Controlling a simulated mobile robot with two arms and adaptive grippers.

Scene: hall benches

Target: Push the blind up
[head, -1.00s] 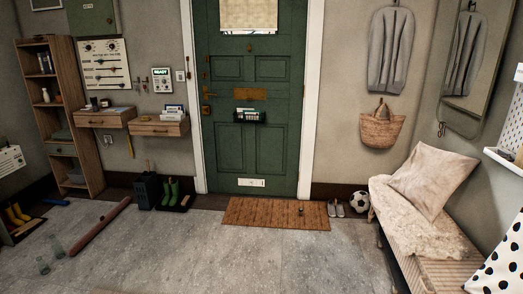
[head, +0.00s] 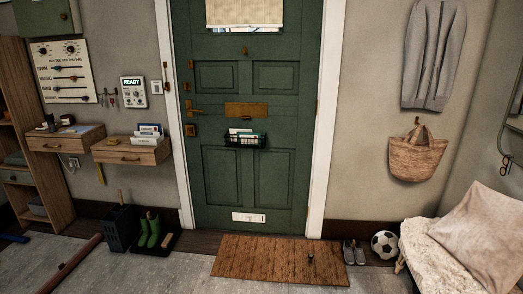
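A cream blind (head: 244,12) hangs over the window at the top of the green door (head: 245,165). Its upper part is cut off by the top of the head view. Its lower edge hangs a little above the bottom of the window, where a thin strip of bright glass (head: 262,29) shows. Neither of my grippers is in view.
A brown doormat (head: 280,262) lies before the door, with shoes (head: 354,252) and a football (head: 384,244) to its right. Green boots (head: 150,230) stand left. A cushioned bench (head: 440,262) is at the right. The grey floor (head: 185,275) before the mat is clear.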

